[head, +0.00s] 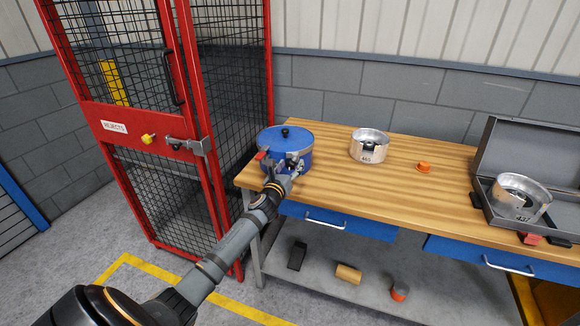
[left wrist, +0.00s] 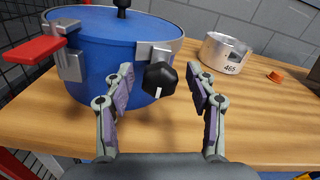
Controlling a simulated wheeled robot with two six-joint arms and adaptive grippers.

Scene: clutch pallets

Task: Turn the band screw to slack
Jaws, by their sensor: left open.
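A blue drum (head: 272,142) with a blue lid and a black top knob stands at the left end of the bench. It also fills the upper left of the left wrist view (left wrist: 95,75). The band screw (left wrist: 160,79) is a black faceted knob with a white mark pointing down, beside a metal bracket on the drum's front. A red lever (left wrist: 33,50) sits on a clasp to its left. My left gripper (left wrist: 160,72) is open, its fingers on either side of the knob with gaps visible. In the head view my left gripper (head: 284,178) partly hides the drum's front.
A metal cup marked 465 (head: 369,146) and an orange piece (head: 424,167) stand right of the drum on the wooden bench (head: 335,185). An open grey case (head: 485,205) holds another metal cup (head: 520,197). A red mesh cage (head: 190,150) stands close left of the bench.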

